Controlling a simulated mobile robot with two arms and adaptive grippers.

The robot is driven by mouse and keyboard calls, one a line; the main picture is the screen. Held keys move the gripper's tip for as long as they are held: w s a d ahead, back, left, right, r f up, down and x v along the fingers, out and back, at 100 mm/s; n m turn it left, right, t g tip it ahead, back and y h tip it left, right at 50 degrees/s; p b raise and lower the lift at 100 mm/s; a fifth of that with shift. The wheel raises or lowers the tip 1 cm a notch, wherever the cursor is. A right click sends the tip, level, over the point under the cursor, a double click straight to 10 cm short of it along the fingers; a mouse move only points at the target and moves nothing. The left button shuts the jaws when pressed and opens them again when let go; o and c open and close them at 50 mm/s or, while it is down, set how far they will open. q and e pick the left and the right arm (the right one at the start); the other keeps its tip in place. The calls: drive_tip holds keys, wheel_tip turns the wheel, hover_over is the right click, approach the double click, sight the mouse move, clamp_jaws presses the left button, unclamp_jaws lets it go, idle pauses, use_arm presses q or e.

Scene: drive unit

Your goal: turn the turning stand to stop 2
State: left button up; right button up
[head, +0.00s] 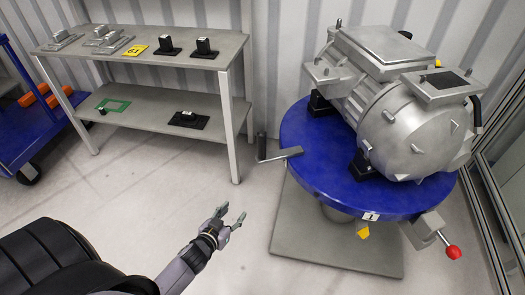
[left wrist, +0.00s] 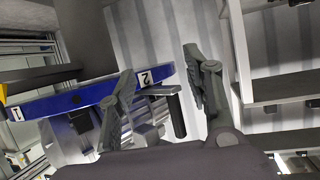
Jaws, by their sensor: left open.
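The turning stand has a round blue top (head: 305,165) on a grey base plate (head: 300,235). A plate marked 1 (head: 370,217) is on its front rim, just above a yellow pointer (head: 363,232). In the left wrist view the rim shows plates 1 (left wrist: 16,114) and 2 (left wrist: 145,77). A handle with a dark upright grip (head: 262,146) sticks out at the top's left; its grip (left wrist: 178,115) appears between my fingers in the wrist view. My left gripper (head: 232,220) is open and empty, apart from the handle, in front and left of it. My right gripper is out of view.
A large grey motor (head: 400,100) sits on the blue top. A lever with a red knob (head: 453,252) sticks out at the front right. A grey shelf table (head: 150,125) with parts stands left, beside a blue cart (head: 30,125). Floor around my gripper is clear.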

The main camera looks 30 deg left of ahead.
sight(259, 142)
use_arm(q)
drive_tip(key=w+r+t+h+b, duration=0.1)
drive_tip(key=w+r+t+b, duration=0.3)
drive_tip(key=r, duration=1.1)
drive_tip(key=shift+m+t, duration=0.3)
drive_tip(key=w, duration=1.6)
drive_tip(key=shift+w+a+r, duration=0.1)
drive_tip(key=shift+a+r, duration=0.05)
drive_tip(key=shift+a, duration=0.2)
drive_tip(key=shift+w, duration=0.8)
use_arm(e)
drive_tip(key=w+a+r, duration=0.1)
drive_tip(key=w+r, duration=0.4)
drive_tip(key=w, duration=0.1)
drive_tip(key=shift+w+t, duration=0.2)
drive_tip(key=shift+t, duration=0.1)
use_arm(q)
drive_tip(key=shift+c, duration=0.6)
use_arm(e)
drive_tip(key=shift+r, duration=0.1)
use_arm(q)
clamp_jaws()
